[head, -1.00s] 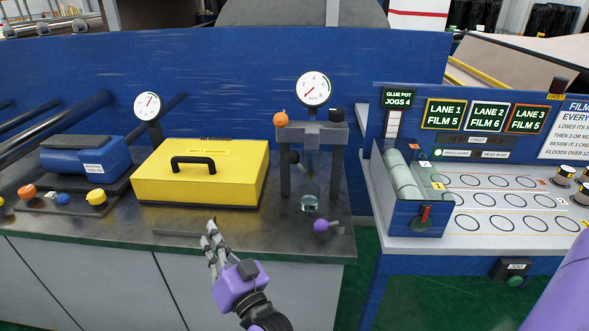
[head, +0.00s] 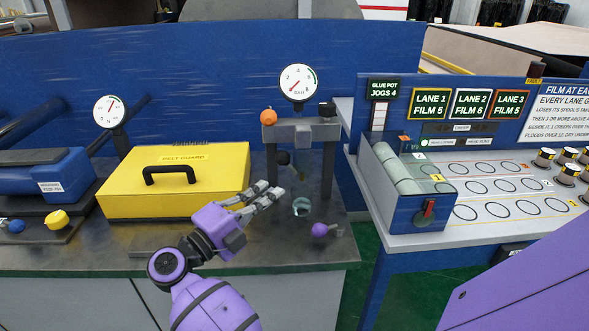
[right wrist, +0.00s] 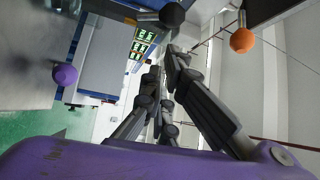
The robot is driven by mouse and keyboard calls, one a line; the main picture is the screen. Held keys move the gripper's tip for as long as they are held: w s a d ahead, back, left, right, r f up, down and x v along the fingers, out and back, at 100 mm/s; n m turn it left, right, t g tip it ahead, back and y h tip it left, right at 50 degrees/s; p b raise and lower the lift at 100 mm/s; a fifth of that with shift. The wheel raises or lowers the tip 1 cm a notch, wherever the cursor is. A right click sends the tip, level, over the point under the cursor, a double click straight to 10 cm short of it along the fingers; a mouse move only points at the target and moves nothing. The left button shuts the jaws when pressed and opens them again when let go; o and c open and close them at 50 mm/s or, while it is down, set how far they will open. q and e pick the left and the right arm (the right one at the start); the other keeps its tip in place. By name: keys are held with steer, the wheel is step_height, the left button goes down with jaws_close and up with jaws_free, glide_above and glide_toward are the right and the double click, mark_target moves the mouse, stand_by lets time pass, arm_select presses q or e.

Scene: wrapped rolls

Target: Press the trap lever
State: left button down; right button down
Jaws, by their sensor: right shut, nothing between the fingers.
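A grey stand (head: 325,131) carries a round gauge (head: 299,82), an orange ball knob (head: 268,116) on its left and a black knob (head: 327,108) on its right. A small glass cup (head: 301,207) sits low between its posts. A purple ball knob (head: 320,229) on a short rod is at the front right. No label shows which is the trap lever. My right gripper (head: 272,193) is shut and empty, just in front of the left post. The right wrist view shows the orange knob (right wrist: 242,40), black knob (right wrist: 172,14) and purple knob (right wrist: 65,75). My left gripper is out of view.
A yellow belt guard box (head: 175,185) with a black handle stands left of my right gripper. A blue lane console (head: 404,213) stands to the right across a gap with green floor. A blue wall panel (head: 220,80) rises behind the bench.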

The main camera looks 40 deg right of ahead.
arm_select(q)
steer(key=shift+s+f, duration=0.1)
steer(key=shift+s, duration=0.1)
arm_select(e)
steer(key=shift+w+d, duration=0.1)
